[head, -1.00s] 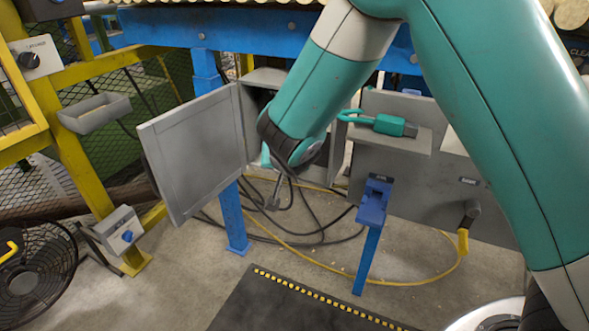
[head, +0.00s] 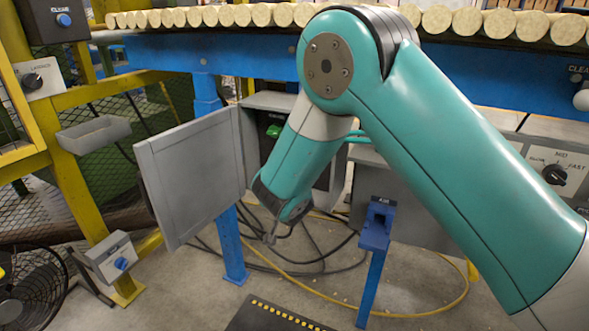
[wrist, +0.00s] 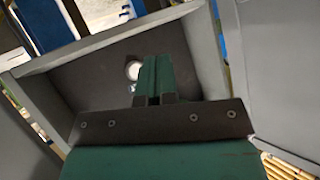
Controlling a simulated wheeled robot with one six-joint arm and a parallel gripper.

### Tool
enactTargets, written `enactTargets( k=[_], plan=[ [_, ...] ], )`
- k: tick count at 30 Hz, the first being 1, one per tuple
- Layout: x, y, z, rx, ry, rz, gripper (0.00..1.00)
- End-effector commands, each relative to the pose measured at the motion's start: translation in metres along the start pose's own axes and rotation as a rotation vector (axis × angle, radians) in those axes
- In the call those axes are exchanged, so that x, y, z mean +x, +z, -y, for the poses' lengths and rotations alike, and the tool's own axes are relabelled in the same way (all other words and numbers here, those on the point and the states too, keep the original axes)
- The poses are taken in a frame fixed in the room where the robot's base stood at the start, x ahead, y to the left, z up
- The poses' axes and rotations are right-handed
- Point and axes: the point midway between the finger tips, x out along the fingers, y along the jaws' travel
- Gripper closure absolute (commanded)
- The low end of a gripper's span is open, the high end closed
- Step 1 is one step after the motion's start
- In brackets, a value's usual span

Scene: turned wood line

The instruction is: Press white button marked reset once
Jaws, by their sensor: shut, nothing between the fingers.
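A white round button (wrist: 133,70) shows on the dark back panel inside an open grey box in the wrist view. My gripper's fingers partly hide it, and I can read no label on it. My gripper (wrist: 155,60) is shut and empty, its green fingers pointing into the box. I cannot tell whether they touch anything. In the head view the grey cabinet's door (head: 190,175) stands open, and a green switch (head: 274,131) shows inside.
A white button (head: 582,99) under a CLEAR label is at the right edge. A blue CLEAR button (head: 64,20) is upper left. A blue post (head: 376,225) stands right of my wrist. A fan (head: 30,295) is lower left. Cables lie on the floor.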

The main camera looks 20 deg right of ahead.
Motion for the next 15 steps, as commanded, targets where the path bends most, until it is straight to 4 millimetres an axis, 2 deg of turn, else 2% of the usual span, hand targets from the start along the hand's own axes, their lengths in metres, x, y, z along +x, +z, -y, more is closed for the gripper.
enactTargets(
  k=[1, 6, 15],
  plan=[
    [0.004, -0.007, -0.005, 0.002, 0.005, -0.002, 1.0],
    [0.021, -0.019, -0.018, 0.002, 0.005, 0.0, 1.0],
    [0.042, -0.03, -0.031, 0.001, 0.002, 0.001, 1.0]
  ],
)
